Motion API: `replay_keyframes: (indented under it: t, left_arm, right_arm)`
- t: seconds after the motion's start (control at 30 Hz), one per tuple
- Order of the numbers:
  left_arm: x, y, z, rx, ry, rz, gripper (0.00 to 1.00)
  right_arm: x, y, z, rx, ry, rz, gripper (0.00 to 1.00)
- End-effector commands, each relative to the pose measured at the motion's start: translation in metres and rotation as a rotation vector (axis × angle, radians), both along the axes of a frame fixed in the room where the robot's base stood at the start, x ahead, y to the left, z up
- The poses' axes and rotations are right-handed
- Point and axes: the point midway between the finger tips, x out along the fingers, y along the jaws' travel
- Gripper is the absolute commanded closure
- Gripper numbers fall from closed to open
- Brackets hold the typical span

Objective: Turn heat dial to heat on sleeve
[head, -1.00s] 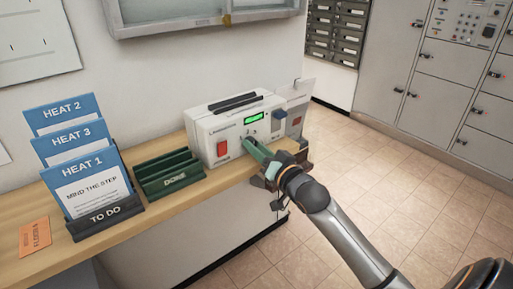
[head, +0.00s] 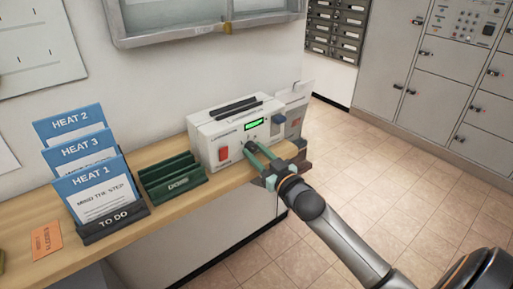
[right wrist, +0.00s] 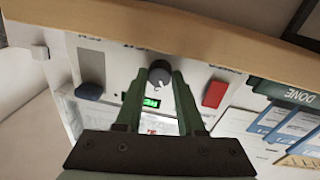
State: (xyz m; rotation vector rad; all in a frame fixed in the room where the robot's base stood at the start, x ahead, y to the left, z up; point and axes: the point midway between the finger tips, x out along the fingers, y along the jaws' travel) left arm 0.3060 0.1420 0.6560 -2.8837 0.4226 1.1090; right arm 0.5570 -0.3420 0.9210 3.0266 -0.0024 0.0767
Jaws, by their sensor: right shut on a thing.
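The white laminator (head: 223,128) stands on the wooden shelf, with a lit green display (head: 255,125). Its dark round heat dial (right wrist: 159,72) is on the front panel, mostly hidden by fingers in the head view. My right gripper (head: 255,149) is shut on the dial, its green fingers on either side; they also show in the right wrist view (right wrist: 158,80). The dial's exact setting is too small to read. Blue-topped sleeves HEAT 1 (head: 88,177), HEAT 3 (head: 80,150) and HEAT 2 (head: 70,123) stand in the TO DO rack (head: 113,222). My left gripper is not in view.
A green DONE rack (head: 178,186) stands empty between the TO DO rack and the laminator. A red switch (head: 224,153) and a blue-grey knob (head: 278,119) flank the dial. An orange card (head: 46,240) lies on the shelf (head: 150,226). Open floor lies to the right.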

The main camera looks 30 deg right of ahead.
Motion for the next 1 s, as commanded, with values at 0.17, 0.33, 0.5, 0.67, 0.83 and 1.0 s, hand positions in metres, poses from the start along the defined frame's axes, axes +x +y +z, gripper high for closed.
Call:
replay_keyframes:
  t: [0.17,0.33,0.5,0.67,0.83,1.0]
  left_arm:
    - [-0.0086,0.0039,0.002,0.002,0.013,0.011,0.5]
    - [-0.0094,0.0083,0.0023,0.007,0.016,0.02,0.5]
    - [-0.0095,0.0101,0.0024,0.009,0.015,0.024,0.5]
    - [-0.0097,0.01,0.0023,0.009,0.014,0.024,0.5]
    - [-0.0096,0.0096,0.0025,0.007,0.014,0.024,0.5]
    - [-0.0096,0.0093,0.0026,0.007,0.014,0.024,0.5]
  right_arm:
    - [0.0001,-0.0001,0.0007,-0.125,-0.008,0.001,1.0]
    - [0.0001,-0.0002,-0.0001,-0.211,-0.016,0.0,1.0]
    - [0.0001,-0.0001,-0.0003,-0.263,-0.021,0.0,1.0]
    - [0.0001,-0.0001,-0.0004,-0.283,-0.023,0.0,1.0]
    - [0.0001,-0.0002,-0.0005,-0.288,-0.024,0.001,1.0]
    - [0.0001,-0.0001,-0.0004,-0.286,-0.024,0.001,1.0]
